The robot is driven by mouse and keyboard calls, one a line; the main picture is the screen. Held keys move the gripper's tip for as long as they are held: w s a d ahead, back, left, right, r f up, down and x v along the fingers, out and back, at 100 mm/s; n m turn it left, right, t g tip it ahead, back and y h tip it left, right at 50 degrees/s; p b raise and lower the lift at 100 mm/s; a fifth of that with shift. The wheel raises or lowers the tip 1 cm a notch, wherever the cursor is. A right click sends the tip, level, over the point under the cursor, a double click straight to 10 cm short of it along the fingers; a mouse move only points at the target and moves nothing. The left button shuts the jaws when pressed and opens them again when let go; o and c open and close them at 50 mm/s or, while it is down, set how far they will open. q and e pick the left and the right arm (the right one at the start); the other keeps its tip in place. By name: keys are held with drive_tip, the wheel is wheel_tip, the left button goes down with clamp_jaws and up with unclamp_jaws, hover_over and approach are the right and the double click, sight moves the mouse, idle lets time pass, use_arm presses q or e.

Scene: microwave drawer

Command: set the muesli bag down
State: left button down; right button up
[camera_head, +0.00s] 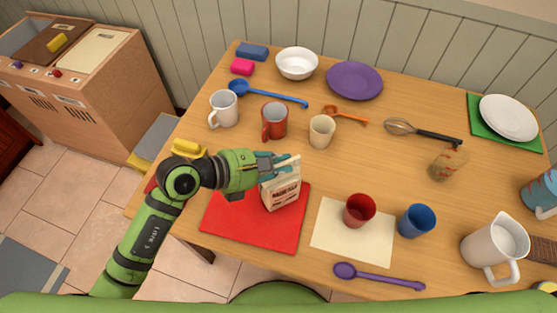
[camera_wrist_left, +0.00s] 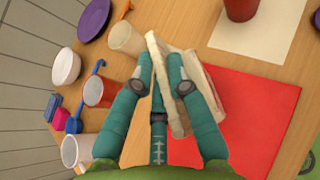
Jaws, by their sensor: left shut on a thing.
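The muesli bag (camera_head: 281,193) is a cream bag with dark print, upright over the red mat (camera_head: 240,226). My left gripper (camera_head: 284,164) is shut on its top edge, with teal fingers on either side. In the left wrist view the bag (camera_wrist_left: 180,120) sits between the two fingers, and the red mat (camera_wrist_left: 262,105) lies beyond it. I cannot tell whether the bag's base touches the mat. My right gripper does not show in either view.
A cream mat (camera_head: 338,246) right of the red one carries a red cup (camera_head: 359,210). A blue cup (camera_head: 416,221) and a jug (camera_head: 495,248) stand farther right. Mugs (camera_head: 274,120), (camera_head: 223,108) stand behind. Part of the red mat is bare.

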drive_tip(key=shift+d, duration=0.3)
use_arm(q)
drive_tip(key=shift+f, duration=0.15)
drive_tip(key=c, duration=1.2)
unclamp_jaws()
drive_tip(key=shift+f, duration=0.1)
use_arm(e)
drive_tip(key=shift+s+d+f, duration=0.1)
use_arm(q)
drive_tip(key=shift+s+a, duration=0.15)
drive_tip(key=shift+a, duration=0.15)
drive_tip(key=b+v, duration=0.2)
drive_tip(key=v, duration=0.9)
drive_tip(key=shift+r+b, duration=0.35)
drive_tip(key=shift+r, duration=0.15)
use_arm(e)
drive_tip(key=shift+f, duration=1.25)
use_arm(q)
drive_tip(key=shift+a, duration=0.1)
